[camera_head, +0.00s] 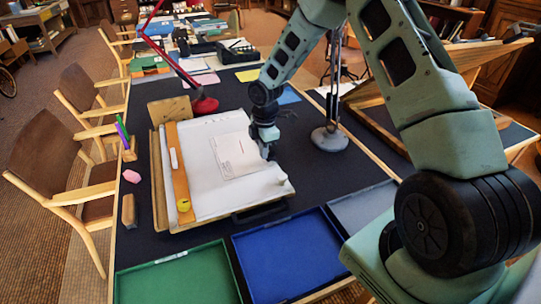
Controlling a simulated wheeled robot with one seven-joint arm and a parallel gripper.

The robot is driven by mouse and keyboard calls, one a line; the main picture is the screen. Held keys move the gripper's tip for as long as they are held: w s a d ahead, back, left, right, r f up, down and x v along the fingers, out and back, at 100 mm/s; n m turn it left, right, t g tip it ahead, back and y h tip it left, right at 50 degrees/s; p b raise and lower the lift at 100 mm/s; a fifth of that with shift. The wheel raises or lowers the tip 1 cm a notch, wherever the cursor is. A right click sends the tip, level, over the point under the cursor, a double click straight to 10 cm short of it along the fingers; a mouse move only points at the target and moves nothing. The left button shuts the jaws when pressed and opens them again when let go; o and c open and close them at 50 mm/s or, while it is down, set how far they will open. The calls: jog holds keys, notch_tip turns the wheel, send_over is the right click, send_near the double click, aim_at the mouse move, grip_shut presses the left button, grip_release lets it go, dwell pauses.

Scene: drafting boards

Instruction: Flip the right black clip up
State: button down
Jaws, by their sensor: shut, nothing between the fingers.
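A drafting board (160,190) lies on the dark table with a white sheet (212,195) on it. A smaller printed page (236,157) lies on the sheet. My gripper (268,153) points down at the right side of the board, by the page's right edge. Its fingers look shut and empty; I cannot tell whether they touch the board. A small dark piece (287,114) shows just beyond and right of my gripper. I cannot tell whether it is the right black clip or whether it is up or down. My gripper hides part of the board's right edge.
An orange strip (178,170) with a yellow round piece (183,205) runs along the board's left side. Green (175,278) and blue (285,262) trays lie in front. A grey lamp base (330,139) stands close on the right, a red lamp base (205,105) behind.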

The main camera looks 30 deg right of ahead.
jog(key=shift+h, duration=0.3)
jog(key=d, duration=0.1)
jog(key=s+d, duration=0.1)
jog(key=d, duration=0.2)
jog(key=shift+s+d+f+p, duration=0.2)
jog(key=shift+d+f+p, duration=0.1)
jog(key=shift+d, duration=0.05)
jog(key=shift+s+d, duration=0.1)
jog(key=shift+d, duration=0.05)
jog(key=shift+s+f, duration=0.1)
jog(key=shift+s, duration=0.1)
jog(key=r+p, duration=0.2)
jog(key=r, duration=0.1)
jog(key=w+a+r+p, duration=0.1)
jog(key=p, duration=0.1)
jog(key=shift+a+r, duration=0.1)
jog(key=shift+r, duration=0.1)
jog(key=shift+w+a+r+p, duration=0.1)
jog(key=shift+a+r+p, duration=0.1)
jog(key=shift+r+p, duration=0.25)
jog(key=shift+w+a+r+p, duration=0.1)
jog(key=shift+a+r+p, duration=0.15)
jog(key=shift+r, duration=0.25)
jog(key=shift+a+r, duration=0.1)
